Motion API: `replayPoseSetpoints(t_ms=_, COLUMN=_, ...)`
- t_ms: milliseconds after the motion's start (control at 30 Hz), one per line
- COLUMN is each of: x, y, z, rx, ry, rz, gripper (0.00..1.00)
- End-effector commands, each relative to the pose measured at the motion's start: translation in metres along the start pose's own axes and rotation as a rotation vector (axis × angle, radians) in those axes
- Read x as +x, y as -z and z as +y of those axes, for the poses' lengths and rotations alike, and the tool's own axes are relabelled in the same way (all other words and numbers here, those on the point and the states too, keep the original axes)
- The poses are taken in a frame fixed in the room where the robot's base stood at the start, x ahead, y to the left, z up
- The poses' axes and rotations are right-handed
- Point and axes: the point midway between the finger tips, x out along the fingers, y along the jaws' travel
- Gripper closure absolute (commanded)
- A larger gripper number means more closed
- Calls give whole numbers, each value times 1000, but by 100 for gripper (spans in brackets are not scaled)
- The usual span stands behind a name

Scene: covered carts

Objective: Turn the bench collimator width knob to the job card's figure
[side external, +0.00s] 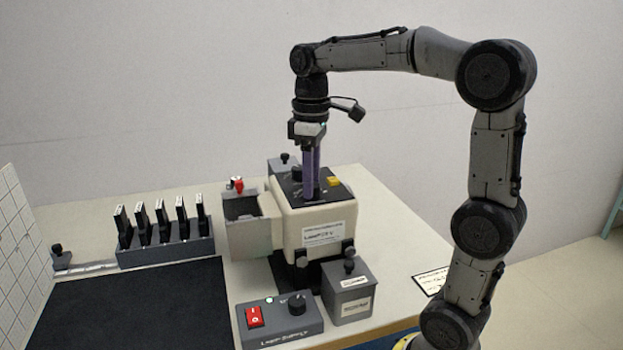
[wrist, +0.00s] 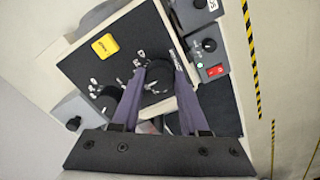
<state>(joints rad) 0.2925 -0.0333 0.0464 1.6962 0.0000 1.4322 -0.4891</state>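My gripper (side external: 311,197) points straight down over the black top panel (side external: 293,186) of the cream lamp housing. In the wrist view its two purple fingers (wrist: 160,78) stand apart, one on each side of a round black knob (wrist: 158,86) with a printed scale. I cannot tell whether they touch the knob or stand clear of it. The label beside this knob is too small to read. A second black knob (wrist: 108,97) is to the left, outside the fingers. A white card with writing (side external: 432,281) lies at the table's right edge; its figure is not legible.
A yellow button (wrist: 105,46) is on the same panel. The lamp supply box (side external: 280,320) has a red switch and a knob. A grey box with a black knob (side external: 349,296) stands at the housing's front right. A rack (side external: 166,251) of several black holders is left, behind a dark mat (side external: 140,305).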

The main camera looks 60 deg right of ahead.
Motion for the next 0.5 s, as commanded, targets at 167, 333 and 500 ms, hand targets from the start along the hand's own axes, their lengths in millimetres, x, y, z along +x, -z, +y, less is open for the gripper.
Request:
replayPoseSetpoints(t_ms=167, x=0, y=0, z=0, rx=0, ry=0, rz=0, gripper=92)
replayPoseSetpoints(t_ms=333, x=0, y=0, z=0, rx=2, ry=0, rz=0, gripper=100)
replayPoseSetpoints(t_ms=500, x=0, y=0, z=0, rx=86, ry=0, rz=0, gripper=100)
